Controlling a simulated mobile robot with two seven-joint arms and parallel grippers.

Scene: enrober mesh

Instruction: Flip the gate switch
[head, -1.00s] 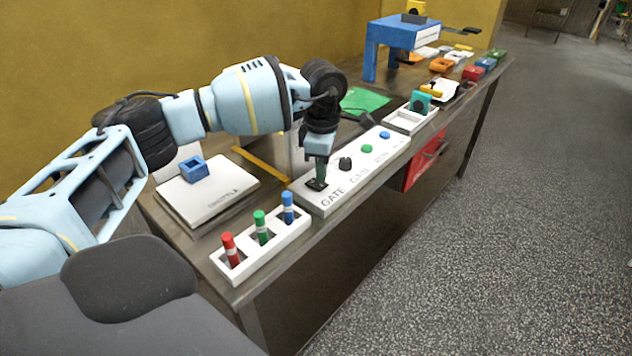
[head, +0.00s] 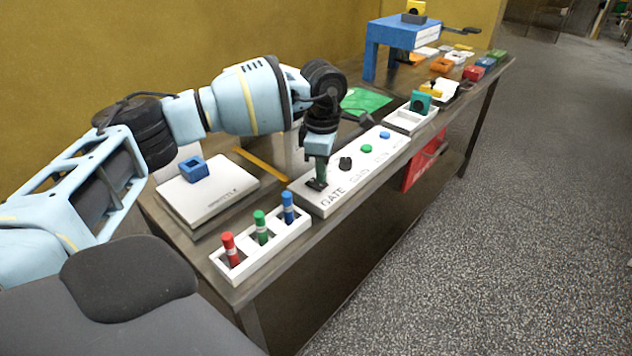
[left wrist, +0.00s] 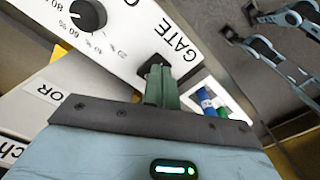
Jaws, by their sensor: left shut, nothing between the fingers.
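The gate switch (left wrist: 154,70) is a small black part on a white control panel (head: 327,206), beside the printed word GATE. In the head view it is mostly hidden by my left gripper. My left gripper (head: 319,182) points down at the panel's near left end, with its fingertips at the switch. Its green fingers are shut with nothing between them. In the left wrist view the fingertips (left wrist: 158,80) overlap the switch's edge; I cannot tell whether they touch it. The switch's lever position is hidden. My right gripper is not in view.
The panel also carries a black knob (head: 345,163), a green button (head: 367,149) and a blue button (head: 385,135). A white rack (head: 273,254) with red, green and blue markers stands in front. A white box with a blue block (head: 194,168) lies left.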

